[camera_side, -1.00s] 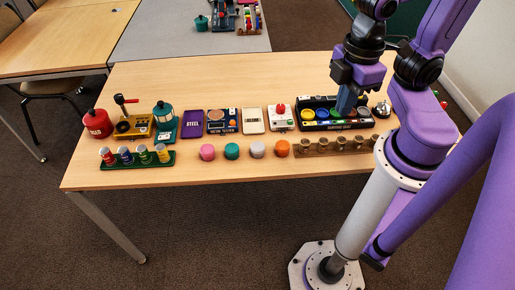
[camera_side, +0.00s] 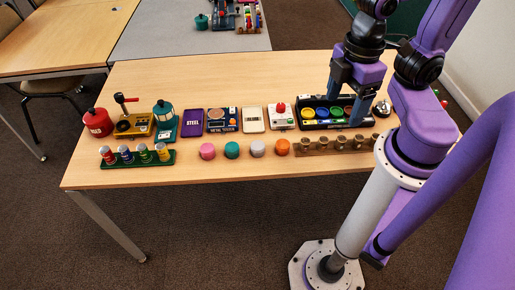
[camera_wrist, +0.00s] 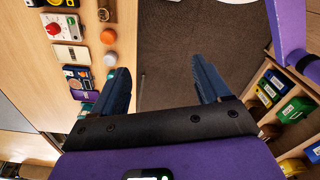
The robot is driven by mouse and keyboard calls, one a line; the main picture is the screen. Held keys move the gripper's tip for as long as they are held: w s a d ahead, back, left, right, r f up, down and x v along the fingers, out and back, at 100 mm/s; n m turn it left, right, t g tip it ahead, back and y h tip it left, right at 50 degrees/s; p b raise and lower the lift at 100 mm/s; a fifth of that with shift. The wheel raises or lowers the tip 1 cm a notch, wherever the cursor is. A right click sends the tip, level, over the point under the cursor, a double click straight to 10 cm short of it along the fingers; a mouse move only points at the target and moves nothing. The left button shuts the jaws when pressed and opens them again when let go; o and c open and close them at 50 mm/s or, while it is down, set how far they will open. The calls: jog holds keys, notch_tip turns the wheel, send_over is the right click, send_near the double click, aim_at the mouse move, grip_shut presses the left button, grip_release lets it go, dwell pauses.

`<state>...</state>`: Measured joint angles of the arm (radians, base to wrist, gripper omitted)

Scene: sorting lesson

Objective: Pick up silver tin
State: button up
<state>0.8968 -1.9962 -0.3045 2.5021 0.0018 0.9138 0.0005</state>
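A grey, silvery round tin (camera_side: 257,148) stands on the table near the front edge, between a teal round piece (camera_side: 232,151) and an orange one (camera_side: 281,147). The silvery piece also shows at the left of the wrist view (camera_wrist: 109,59). My gripper (camera_side: 344,107) is open and empty, with its fingers spread over the black tray (camera_side: 304,126) at the right of the table. It is well to the right of the silvery tin and higher. In the wrist view my gripper (camera_wrist: 163,80) shows both fingers apart, with nothing between them.
A pink round piece (camera_side: 207,151) ends the front row. A brown rack (camera_side: 312,151) of small jars and a green rack (camera_side: 125,163) of cans flank it. Behind stand a purple box (camera_side: 193,123), a white device (camera_side: 281,116) and a red canister (camera_side: 97,121).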

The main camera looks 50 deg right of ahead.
jog(key=m, duration=3.3)
send_over(257, 145)
jog(key=f, duration=2.5)
jog(key=shift+s+d, duration=0.1)
jog(key=shift+s, duration=0.2)
jog(key=shift+w+f, duration=0.15)
jog(key=shift+f, duration=1.2)
jog(key=shift+w+f, duration=0.15)
jog(key=shift+f, duration=1.2)
jog(key=c, duration=1.1)
